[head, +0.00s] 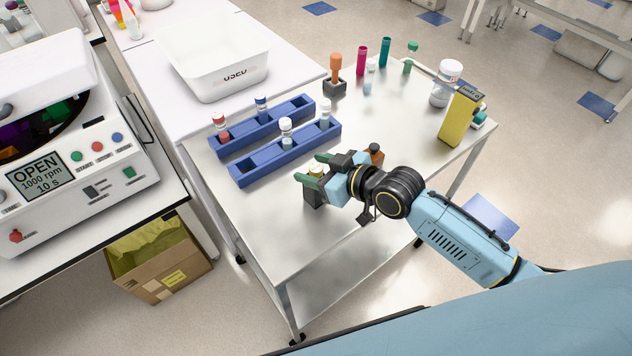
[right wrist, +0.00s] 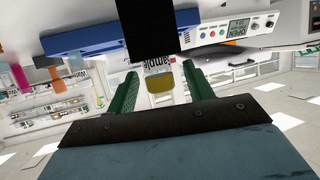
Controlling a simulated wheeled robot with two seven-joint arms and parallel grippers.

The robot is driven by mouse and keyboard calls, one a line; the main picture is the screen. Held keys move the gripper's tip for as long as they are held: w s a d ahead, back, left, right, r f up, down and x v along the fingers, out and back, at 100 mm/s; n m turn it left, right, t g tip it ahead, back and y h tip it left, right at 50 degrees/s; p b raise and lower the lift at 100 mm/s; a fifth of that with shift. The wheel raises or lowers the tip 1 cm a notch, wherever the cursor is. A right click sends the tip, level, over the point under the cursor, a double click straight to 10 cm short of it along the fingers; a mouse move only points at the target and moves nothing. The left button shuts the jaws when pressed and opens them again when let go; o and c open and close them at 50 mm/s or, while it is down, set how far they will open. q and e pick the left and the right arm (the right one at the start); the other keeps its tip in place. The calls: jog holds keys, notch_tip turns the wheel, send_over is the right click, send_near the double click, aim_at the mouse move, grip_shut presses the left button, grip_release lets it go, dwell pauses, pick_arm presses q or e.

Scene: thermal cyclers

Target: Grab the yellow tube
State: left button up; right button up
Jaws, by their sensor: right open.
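The yellow tube (head: 317,171) is mostly hidden by my right gripper (head: 314,169) in the head view; only a little yellow shows between the fingers. It seems to stand in a small dark holder (head: 313,196) on the metal table. In the right wrist view, the yellow end of the tube (right wrist: 160,84) and its labelled body show between the two green fingers of my right gripper (right wrist: 159,70). The fingers are open, one on each side, with a visible gap to the tube. My left gripper is not in view.
Two blue racks (head: 240,173) with capped tubes stand left of the gripper. A brown-orange capped item (head: 376,153) is close behind the wrist. A yellow box (head: 460,116) and white-capped bottle (head: 446,84) stand right. The table's front is clear.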

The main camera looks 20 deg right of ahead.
jog(key=shift+x, duration=0.8)
jog(key=shift+c, duration=0.4)
jog(key=c, duration=1)
